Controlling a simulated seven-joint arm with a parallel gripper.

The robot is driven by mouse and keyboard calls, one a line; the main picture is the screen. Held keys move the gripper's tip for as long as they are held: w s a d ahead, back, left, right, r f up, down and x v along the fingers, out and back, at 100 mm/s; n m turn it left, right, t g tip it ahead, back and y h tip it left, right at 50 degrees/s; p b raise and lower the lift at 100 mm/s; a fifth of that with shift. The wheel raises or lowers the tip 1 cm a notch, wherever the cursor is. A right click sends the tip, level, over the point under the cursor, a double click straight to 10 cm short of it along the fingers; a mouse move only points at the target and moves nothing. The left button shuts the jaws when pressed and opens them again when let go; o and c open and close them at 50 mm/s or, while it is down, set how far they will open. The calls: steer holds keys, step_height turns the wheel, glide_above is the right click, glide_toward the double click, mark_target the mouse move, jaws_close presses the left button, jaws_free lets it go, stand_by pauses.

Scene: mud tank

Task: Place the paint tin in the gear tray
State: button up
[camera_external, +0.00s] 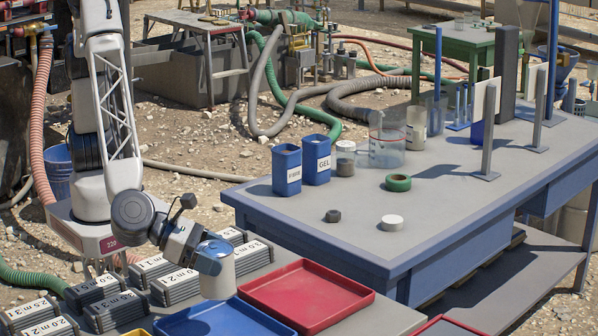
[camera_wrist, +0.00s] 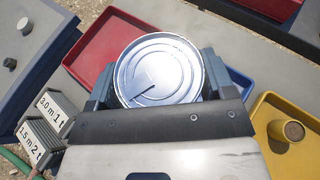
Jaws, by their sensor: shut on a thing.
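My gripper (camera_external: 208,256) is shut on the paint tin (camera_external: 219,279), a pale cylinder held upright. In the wrist view my gripper (camera_wrist: 158,88) has a finger on each side of the tin's round metal lid (camera_wrist: 160,72). The tin hangs near the blue tray (camera_external: 283,327), which is largely hidden beneath it in the wrist view (camera_wrist: 240,84). A red tray (camera_external: 350,314) lies just behind, and shows left of the tin in the wrist view (camera_wrist: 92,48). I see no label telling which tray is the gear tray, and cannot tell the tin's height above the surface.
A yellow tray (camera_wrist: 266,108) holds a brown cup-like piece (camera_wrist: 292,130). Labelled dark blocks (camera_external: 115,309) crowd the left side of the tray table. Another red tray (camera_external: 440,328) lies at right. The blue bench (camera_external: 300,215) behind carries blue bins (camera_external: 287,170) and jars.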

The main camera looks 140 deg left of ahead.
mark_target(212, 285)
steer(key=shift+d, duration=0.55)
steer(key=shift+f, duration=0.1)
steer(key=shift+f, duration=3)
steer(key=shift+f, duration=0.1)
steer(key=shift+f, duration=1.75)
steer(key=shift+f, duration=0.1)
steer(key=o, duration=1.3)
steer(key=shift+f, duration=0.1)
steer(key=shift+c, duration=0.2)
